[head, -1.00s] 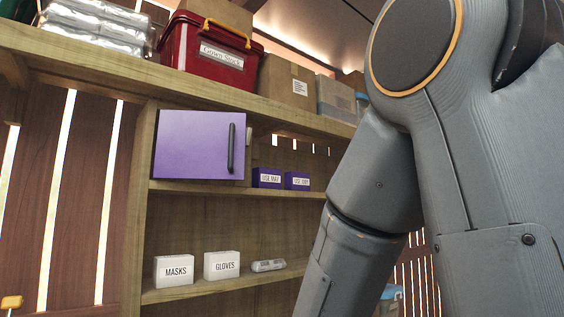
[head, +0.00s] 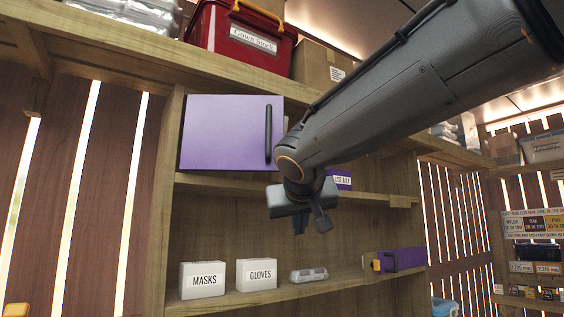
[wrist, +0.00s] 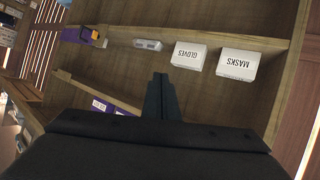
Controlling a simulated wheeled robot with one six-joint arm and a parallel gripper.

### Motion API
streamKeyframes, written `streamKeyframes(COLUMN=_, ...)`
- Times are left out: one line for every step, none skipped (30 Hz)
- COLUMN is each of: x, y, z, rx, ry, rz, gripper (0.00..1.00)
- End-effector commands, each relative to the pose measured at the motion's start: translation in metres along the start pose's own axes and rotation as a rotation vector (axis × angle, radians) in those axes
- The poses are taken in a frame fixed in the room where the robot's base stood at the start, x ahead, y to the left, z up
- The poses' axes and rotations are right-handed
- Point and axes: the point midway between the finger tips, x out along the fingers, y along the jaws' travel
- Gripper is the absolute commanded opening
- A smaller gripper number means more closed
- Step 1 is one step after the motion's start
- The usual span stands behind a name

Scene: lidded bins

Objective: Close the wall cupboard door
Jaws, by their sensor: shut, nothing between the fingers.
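The wall cupboard door (head: 228,132) is a flat purple panel with a black upright handle (head: 268,134) near its right edge. It faces me above the middle shelf, left of centre in the head view. I cannot tell whether it sits flush with its cupboard, as the arm covers the area to its right. My gripper (head: 311,220) is to the right of the door and lower than it, in front of the shelving and apart from the handle. Its fingers also show in the wrist view (wrist: 160,90), together and empty. The door is not visible in the wrist view.
White MASKS (head: 203,280) and GLOVES (head: 257,274) boxes, a clear packet (head: 309,275) and a purple box (head: 402,260) stand on the lower shelf. A purple labelled box (head: 341,180) is partly behind my arm. A red bin (head: 243,38) sits on top.

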Motion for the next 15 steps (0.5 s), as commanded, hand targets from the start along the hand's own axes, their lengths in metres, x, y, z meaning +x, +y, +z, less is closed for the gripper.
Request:
streamKeyframes(x=-0.026, y=-0.007, z=-0.042, rx=0.022, ry=0.097, rz=-0.010, gripper=0.00)
streamKeyframes(x=-0.041, y=-0.008, z=-0.064, rx=0.038, ry=0.147, rz=-0.011, gripper=0.00)
streamKeyframes(x=-0.061, y=-0.008, z=-0.090, rx=0.060, ry=0.207, rz=-0.013, gripper=0.00)
streamKeyframes(x=-0.075, y=-0.008, z=-0.107, rx=0.076, ry=0.248, rz=-0.016, gripper=0.00)
streamKeyframes(x=-0.089, y=-0.007, z=-0.122, rx=0.091, ry=0.285, rz=-0.018, gripper=0.00)
streamKeyframes(x=-0.104, y=-0.006, z=-0.139, rx=0.109, ry=0.327, rz=-0.021, gripper=0.00)
streamKeyframes(x=-0.115, y=-0.004, z=-0.149, rx=0.121, ry=0.353, rz=-0.023, gripper=0.00)
streamKeyframes(x=-0.124, y=-0.003, z=-0.158, rx=0.133, ry=0.376, rz=-0.025, gripper=0.00)
streamKeyframes(x=-0.134, y=-0.002, z=-0.167, rx=0.144, ry=0.400, rz=-0.028, gripper=0.00)
streamKeyframes(x=-0.139, y=-0.001, z=-0.172, rx=0.152, ry=0.414, rz=-0.029, gripper=0.00)
streamKeyframes(x=-0.143, y=0.000, z=-0.176, rx=0.157, ry=0.424, rz=-0.029, gripper=0.00)
streamKeyframes(x=-0.146, y=0.001, z=-0.180, rx=0.161, ry=0.432, rz=-0.029, gripper=0.00)
streamKeyframes(x=-0.147, y=0.002, z=-0.183, rx=0.164, ry=0.436, rz=-0.029, gripper=0.00)
streamKeyframes(x=-0.146, y=0.002, z=-0.185, rx=0.165, ry=0.439, rz=-0.029, gripper=0.00)
streamKeyframes(x=-0.143, y=0.002, z=-0.187, rx=0.166, ry=0.439, rz=-0.028, gripper=0.00)
